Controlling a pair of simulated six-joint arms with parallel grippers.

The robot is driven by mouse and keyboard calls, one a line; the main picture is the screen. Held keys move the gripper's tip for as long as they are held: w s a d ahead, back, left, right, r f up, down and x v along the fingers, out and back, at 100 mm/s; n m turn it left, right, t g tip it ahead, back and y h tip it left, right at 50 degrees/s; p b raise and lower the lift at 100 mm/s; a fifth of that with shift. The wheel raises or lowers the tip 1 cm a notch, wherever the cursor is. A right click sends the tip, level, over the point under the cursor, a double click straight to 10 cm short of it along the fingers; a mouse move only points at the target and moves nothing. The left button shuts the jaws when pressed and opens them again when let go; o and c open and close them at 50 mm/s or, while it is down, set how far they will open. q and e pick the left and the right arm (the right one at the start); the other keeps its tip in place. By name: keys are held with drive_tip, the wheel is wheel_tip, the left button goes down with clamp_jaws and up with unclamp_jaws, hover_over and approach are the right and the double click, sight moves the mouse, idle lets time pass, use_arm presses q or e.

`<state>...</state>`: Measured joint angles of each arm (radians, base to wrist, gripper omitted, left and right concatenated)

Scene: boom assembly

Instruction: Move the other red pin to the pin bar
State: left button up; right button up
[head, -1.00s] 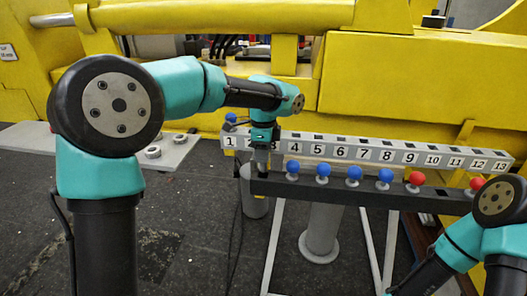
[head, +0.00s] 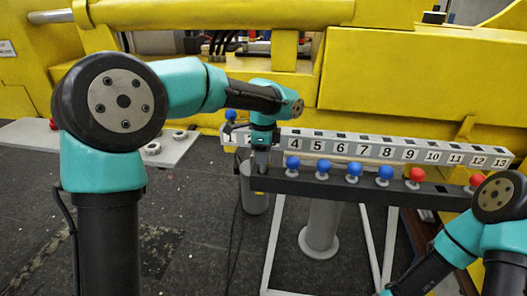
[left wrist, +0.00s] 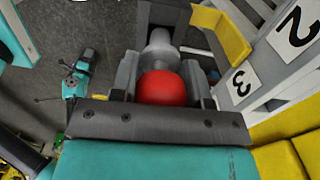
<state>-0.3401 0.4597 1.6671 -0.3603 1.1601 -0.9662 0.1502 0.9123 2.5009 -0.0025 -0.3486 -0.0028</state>
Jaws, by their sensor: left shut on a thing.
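My left gripper (head: 262,168) is shut on a red pin, near the left end of the dark bar (head: 330,187) and in front of the numbered bar (head: 425,157). In the left wrist view the red pin's ball (left wrist: 162,88) and its grey shaft end (left wrist: 160,42) show between the fingers. From these views I cannot tell whether the pin touches the dark bar. Several blue pins, such as this blue pin (head: 323,166), and two red pins, one red pin (head: 416,175) and another red pin (head: 476,181), stand on the dark bar. My right gripper is out of view.
A blue-topped pin (head: 231,115) stands at slot 1 of the numbered bar. A grey plate (head: 175,152) with grey rings lies at left, with a small red thing (head: 52,124) at its far side. The yellow machine (head: 410,85) fills the back.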

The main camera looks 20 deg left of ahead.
sight(263, 173)
use_arm(q)
drive_tip(key=shift+f, duration=0.25)
drive_tip(key=shift+f, duration=0.35)
drive_tip(key=shift+f, duration=1.3)
drive_tip(key=o, duration=1.1)
drive_tip(key=shift+o, duration=0.2)
wheel_tip(263, 173, up, 18)
drive_tip(key=shift+f, duration=0.25)
